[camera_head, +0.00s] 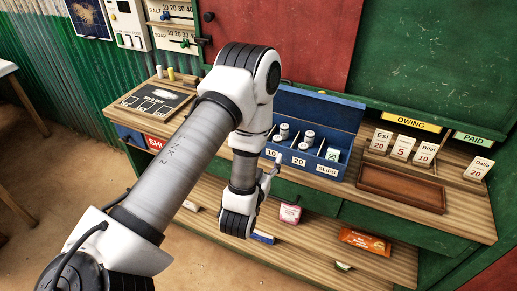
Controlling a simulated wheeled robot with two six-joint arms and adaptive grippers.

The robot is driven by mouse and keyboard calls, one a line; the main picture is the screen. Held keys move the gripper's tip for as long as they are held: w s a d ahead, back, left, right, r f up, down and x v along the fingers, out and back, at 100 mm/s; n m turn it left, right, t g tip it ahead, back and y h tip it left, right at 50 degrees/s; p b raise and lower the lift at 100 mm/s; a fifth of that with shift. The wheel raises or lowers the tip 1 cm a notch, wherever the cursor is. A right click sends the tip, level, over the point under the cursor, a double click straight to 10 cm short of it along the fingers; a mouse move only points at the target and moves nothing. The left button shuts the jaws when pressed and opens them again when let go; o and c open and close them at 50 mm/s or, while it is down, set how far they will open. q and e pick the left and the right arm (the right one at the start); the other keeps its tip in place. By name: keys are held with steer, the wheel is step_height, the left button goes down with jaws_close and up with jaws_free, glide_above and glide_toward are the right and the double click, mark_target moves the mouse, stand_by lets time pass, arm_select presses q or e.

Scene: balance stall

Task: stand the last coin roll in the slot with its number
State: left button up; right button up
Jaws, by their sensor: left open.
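The blue box (324,108) stands open on the counter, with compartments labelled 10, 20 and SLIPS along its front. Grey-white coin rolls stand in it, one at the back left (284,130) and one further right (309,136). More roll tops show in front of these, partly covered by the dividers and front wall. Numbers on the rolls are too small to read. My left gripper (270,174) is open in front of the box's front left part, with no roll seen between its fingers. My left arm hides the box's left end. My right gripper is out of view.
Price cards (401,148) stand right of the box, behind an empty brown tray (401,188). A dark slate (154,101) lies on the left counter, with small upright cylinders (171,74) behind it. A lower shelf holds an orange packet (365,241) and a pink box (290,213).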

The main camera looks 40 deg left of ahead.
arm_select(q)
steer(key=s+d+f+m+g+h, duration=0.1)
steer(key=s+d+f+g+h, duration=0.15)
steer(key=f, duration=0.25)
steer(key=s+d+f+g+h, duration=0.1)
steer(key=s+f+g, duration=0.15)
steer(key=f, duration=0.35)
steer(key=s+d+f+m+g, duration=0.1)
steer(key=s+d+f+g, duration=0.1)
steer(key=s+f+g, duration=0.2)
steer(key=s+d+f+g+h, duration=0.1)
steer(key=s+d+f+g, duration=0.1)
steer(key=s, duration=0.8)
steer(key=s+d+f+m+g+h, duration=0.1)
steer(key=s+d+f+g, duration=0.1)
steer(key=s+f+g, duration=0.3)
steer(key=shift+s+d+f+m+g, duration=0.15)
steer(key=shift+s+f+m+g, duration=0.15)
steer(key=shift+s, duration=0.8)
steer(key=shift+h, duration=0.25)
steer(key=shift+w, duration=0.1)
steer(key=shift+c, duration=0.4)
